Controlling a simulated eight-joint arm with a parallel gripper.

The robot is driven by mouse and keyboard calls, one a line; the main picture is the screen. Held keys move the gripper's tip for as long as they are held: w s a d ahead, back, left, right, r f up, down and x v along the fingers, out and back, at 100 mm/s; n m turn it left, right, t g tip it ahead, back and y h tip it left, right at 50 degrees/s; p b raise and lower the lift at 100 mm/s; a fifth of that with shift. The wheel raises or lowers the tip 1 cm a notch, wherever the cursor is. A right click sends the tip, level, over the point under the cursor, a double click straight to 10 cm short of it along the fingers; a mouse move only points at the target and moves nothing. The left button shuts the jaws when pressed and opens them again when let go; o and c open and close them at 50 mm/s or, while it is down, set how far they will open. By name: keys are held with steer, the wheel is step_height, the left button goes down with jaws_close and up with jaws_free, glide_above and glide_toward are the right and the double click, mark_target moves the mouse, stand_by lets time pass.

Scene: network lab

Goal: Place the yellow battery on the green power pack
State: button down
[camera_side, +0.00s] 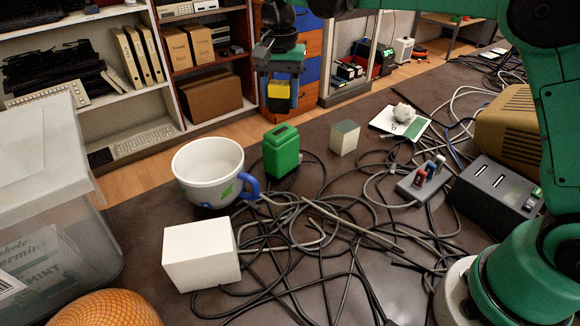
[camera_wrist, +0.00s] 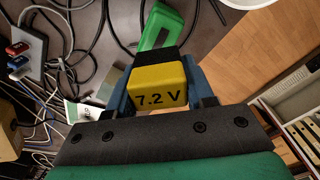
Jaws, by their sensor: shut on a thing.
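The yellow battery (camera_side: 279,96) hangs in my gripper (camera_side: 281,80), above the table. In the wrist view my gripper (camera_wrist: 158,92) has a blue finger on each side of the yellow battery (camera_wrist: 158,85), which has a black part and shows "7.2 V". The green power pack (camera_side: 281,152) stands upright on the dark table, below the battery in the side view, with a clear gap between them. In the wrist view the green power pack (camera_wrist: 160,27) shows beyond the battery, partly hidden by it.
A white mug (camera_side: 208,170) with a blue handle stands left of the power pack. A small grey-green cube (camera_side: 344,137) stands to its right. A white box (camera_side: 201,254) is nearer the camera. Loose black cables (camera_side: 310,225) cover much of the table.

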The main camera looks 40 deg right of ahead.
mark_target(281, 130)
steer(key=shift+f, duration=1.85)
steer(key=shift+f, duration=0.2)
steer(key=shift+c, duration=1.6)
jaws_free()
